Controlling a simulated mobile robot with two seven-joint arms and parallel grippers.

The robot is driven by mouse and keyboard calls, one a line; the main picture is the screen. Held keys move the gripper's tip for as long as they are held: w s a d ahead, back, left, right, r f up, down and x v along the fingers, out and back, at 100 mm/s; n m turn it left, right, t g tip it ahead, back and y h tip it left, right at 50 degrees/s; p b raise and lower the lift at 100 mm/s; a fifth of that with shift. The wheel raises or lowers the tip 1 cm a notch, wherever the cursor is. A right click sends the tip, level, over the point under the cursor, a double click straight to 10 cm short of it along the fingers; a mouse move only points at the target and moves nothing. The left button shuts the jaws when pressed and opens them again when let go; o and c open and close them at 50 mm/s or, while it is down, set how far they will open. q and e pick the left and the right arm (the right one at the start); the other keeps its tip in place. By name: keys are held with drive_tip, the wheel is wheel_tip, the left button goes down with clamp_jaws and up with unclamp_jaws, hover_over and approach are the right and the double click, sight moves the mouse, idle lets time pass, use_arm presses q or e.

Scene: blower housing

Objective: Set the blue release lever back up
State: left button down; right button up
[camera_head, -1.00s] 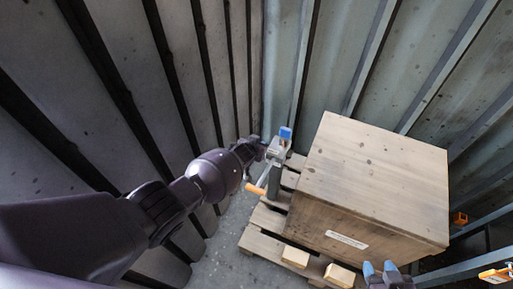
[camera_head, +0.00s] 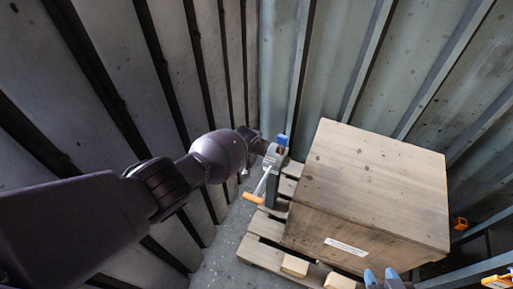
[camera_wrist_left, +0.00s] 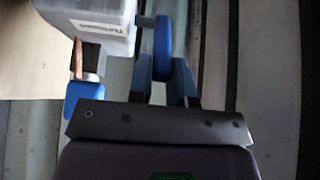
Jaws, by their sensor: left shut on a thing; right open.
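The blue release lever (camera_wrist_left: 162,45) shows in the left wrist view beside a pale grey housing (camera_wrist_left: 95,22) with a white label. My left gripper (camera_wrist_left: 163,82) is shut on the lever, with its blue-tipped fingers on either side of it. In the head view the left gripper (camera_head: 275,152) is at the clamp-like device by the crate's far left corner, and a blue part tops the device there; whether this is lever or fingertip is too small to tell. My right gripper (camera_head: 381,276) is open and empty at the bottom edge, before the crate.
A large wooden crate (camera_head: 375,180) stands on a pallet (camera_head: 262,252) right of the device. An orange-handled bar (camera_head: 255,198) sticks out toward me from it. Corrugated walls close in left and behind. Orange-handled devices (camera_head: 460,223) show at the right.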

use_arm(q)
drive_tip(key=shift+s+f, duration=0.1)
drive_tip(key=shift+f, duration=0.1)
use_arm(e)
drive_tip(key=shift+s+f, duration=0.25)
drive_tip(key=shift+s, duration=0.05)
use_arm(q)
drive_tip(key=c, duration=1.3)
unclamp_jaws()
drive_tip(key=shift+r, duration=0.1)
drive_tip(key=shift+r, duration=0.25)
drive_tip(key=p+v, duration=0.2)
drive_tip(key=v, duration=0.1)
drive_tip(key=shift+w+r, duration=0.15)
drive_tip(key=shift+w, duration=0.15)
drive_tip(key=p+v, duration=0.2)
drive_tip(key=v, duration=0.1)
drive_tip(key=p+v, duration=0.3)
drive_tip(key=v, duration=0.1)
drive_tip(key=shift+s+a, duration=0.1)
drive_tip(key=shift+s, duration=0.3)
use_arm(e)
drive_tip(key=r, duration=0.5)
drive_tip(key=shift+s+d+r, duration=0.2)
drive_tip(key=shift+s+r, duration=0.05)
drive_tip(key=shift+r, duration=0.1)
use_arm(q)
drive_tip(key=shift+o, duration=0.2)
